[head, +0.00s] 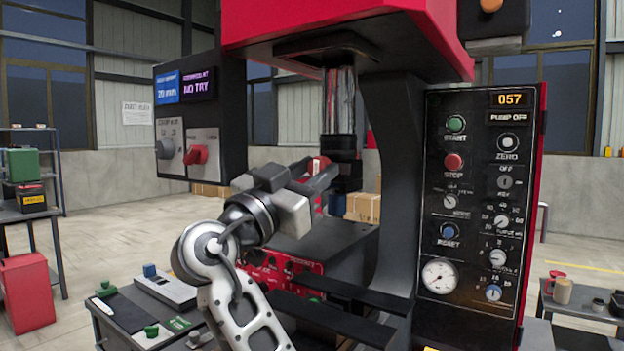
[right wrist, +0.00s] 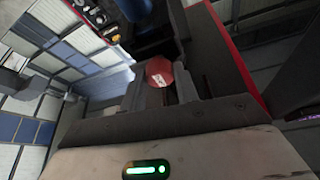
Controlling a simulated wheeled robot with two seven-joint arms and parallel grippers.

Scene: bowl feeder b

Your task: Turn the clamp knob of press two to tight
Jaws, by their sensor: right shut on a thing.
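A red round knob with a white mark (right wrist: 160,73) sits between the two dark fingers of my right gripper (right wrist: 162,90) in the right wrist view. In the head view my right gripper (head: 316,174) is at the press (head: 395,150), just below its dark ram, with a bit of the red knob (head: 318,163) showing at the fingers. The gripper is shut on this knob, and its fingers hide part of it. No label on the knob can be read, so the frames do not name it as the clamp knob. My left gripper is not in view.
A control panel (head: 480,130) with buttons, dials and a gauge stands right of the press. A dark box (head: 200,110) with displays and a red selector (head: 196,154) hangs to the left. A side table (head: 150,325) holds small items. Open floor lies at left.

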